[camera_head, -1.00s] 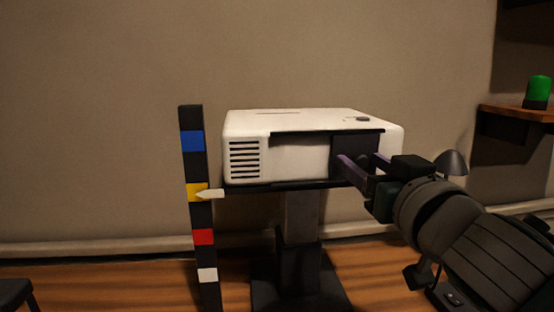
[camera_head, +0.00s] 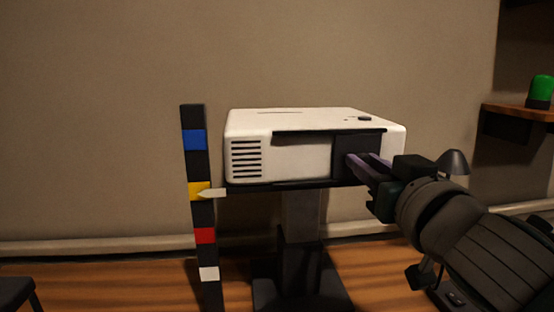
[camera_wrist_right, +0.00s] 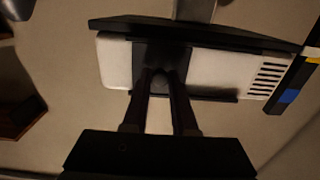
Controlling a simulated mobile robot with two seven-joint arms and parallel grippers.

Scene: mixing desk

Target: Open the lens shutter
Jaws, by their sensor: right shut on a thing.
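A white projector (camera_head: 290,157) stands on a dark stand, with a vent grille on its left front. The dark lens shutter (camera_head: 344,148) covers the right part of its front, below a dark rail (camera_head: 328,133). My right gripper (camera_head: 352,160) is at the shutter with its fingers closed together on a part of it. In the right wrist view, which shows the projector upside down, the fingers (camera_wrist_right: 161,76) converge on the dark shutter (camera_wrist_right: 147,52). The gripped part is hidden between the fingertips. My left gripper is not in view.
A black post (camera_head: 197,215) with blue, yellow, red and white bands stands left of the projector, with a pale pointer (camera_head: 214,193) at the yellow band. A wooden shelf (camera_head: 520,113) holds a green object (camera_head: 540,91) at right. Wall space above the projector is clear.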

